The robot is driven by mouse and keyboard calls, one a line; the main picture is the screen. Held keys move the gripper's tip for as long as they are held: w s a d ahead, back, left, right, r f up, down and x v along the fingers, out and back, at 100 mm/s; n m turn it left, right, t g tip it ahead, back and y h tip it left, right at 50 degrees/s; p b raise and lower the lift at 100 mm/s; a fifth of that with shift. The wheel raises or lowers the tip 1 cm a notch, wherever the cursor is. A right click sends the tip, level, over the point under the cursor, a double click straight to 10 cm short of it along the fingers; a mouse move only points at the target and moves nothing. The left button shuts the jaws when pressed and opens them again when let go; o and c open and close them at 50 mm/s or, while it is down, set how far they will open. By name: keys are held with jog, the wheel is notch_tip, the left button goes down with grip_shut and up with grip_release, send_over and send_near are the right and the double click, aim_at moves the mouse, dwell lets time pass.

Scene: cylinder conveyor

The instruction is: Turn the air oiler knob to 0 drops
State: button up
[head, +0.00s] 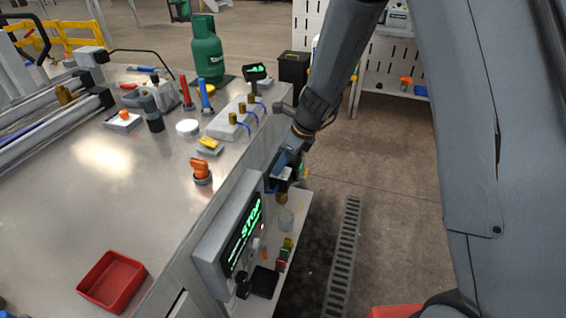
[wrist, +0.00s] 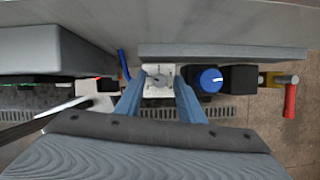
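In the wrist view a light unit with a small grey round knob (wrist: 160,81), apparently the air oiler, sits between my fingertips. The knob bears a pointer mark; its scale is too small to read. My gripper (wrist: 161,88) is open, one blue finger on each side of the knob; I cannot tell whether they touch it. In the head view my gripper (head: 286,172) is at the side of the bench, above a clear bowl (head: 286,218), and hides most of the knob.
A blue knob (wrist: 210,80) on a black unit is close to the right finger, and a red-handled valve (wrist: 290,100) is farther right. A floor grate (head: 343,260) lies below.

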grip_shut()
jog(key=shift+n, duration=0.3)
jog(key=n, duration=0.1)
jog(key=n+g, duration=0.1)
jog(key=n, duration=0.1)
jog(key=n+g+p, duration=0.1)
jog(key=n, duration=0.1)
jog(key=shift+w+y, duration=0.25)
jog(key=shift+y, duration=0.15)
jog(key=n+g, duration=0.2)
jog(key=n, duration=0.3)
jog(key=shift+w+b, duration=0.1)
jog(key=shift+b, duration=0.3)
jog(key=shift+h, duration=0.3)
jog(key=shift+r, duration=0.1)
grip_release()
